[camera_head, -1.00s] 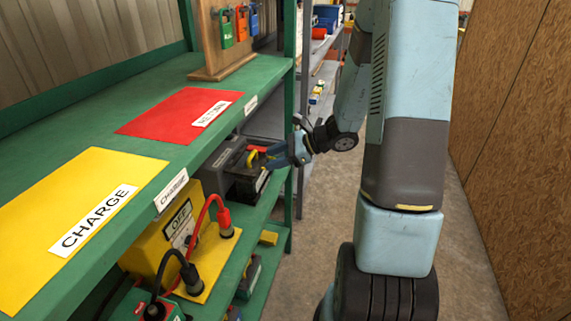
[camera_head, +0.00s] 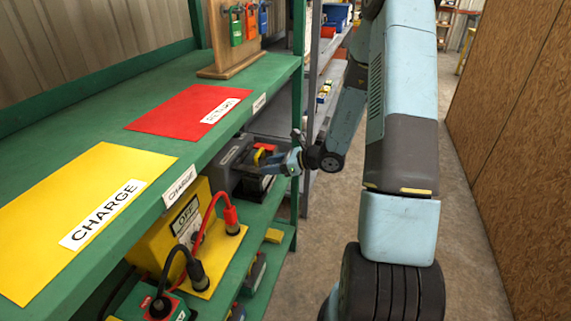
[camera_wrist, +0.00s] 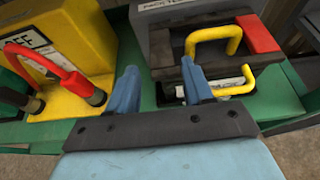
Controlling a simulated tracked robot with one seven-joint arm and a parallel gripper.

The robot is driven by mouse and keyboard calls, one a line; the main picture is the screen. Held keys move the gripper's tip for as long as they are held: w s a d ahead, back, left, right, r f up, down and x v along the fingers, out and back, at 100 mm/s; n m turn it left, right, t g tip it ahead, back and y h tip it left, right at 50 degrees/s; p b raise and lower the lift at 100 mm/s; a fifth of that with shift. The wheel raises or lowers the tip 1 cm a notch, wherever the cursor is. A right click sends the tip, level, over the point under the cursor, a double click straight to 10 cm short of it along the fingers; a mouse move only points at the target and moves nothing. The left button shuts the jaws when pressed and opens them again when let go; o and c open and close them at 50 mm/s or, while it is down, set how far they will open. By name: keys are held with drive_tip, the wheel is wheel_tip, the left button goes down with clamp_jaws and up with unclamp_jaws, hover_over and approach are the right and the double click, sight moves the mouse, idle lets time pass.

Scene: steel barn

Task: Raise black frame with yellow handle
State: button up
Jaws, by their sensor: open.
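The black frame (camera_wrist: 178,75) with its yellow handle (camera_wrist: 232,42) shows at the top right of the wrist view. It sits on the lower green shelf, against a grey box, and has a red part at its right end. In the head view the black frame (camera_head: 250,184) is partly hidden behind my gripper. My gripper (camera_wrist: 160,75) is open and empty. Its right blue finger overlaps the frame's left part, left of the handle; its left finger is over the shelf near the yellow box. I cannot tell whether the right finger touches the frame.
A yellow box (camera_wrist: 62,35) marked OFF, with red and black cables, stands left of the frame. The grey box (camera_wrist: 168,28) is behind it. The upper green shelf (camera_head: 120,140) overhangs with yellow and red sheets. The aisle floor (camera_head: 465,220) to the right is clear.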

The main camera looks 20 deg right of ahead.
sight(250, 169)
drive_tip(key=x, duration=0.7)
drive_tip(key=shift+a, duration=0.15)
drive_tip(key=c, duration=0.8)
drive_tip(key=o, duration=0.5)
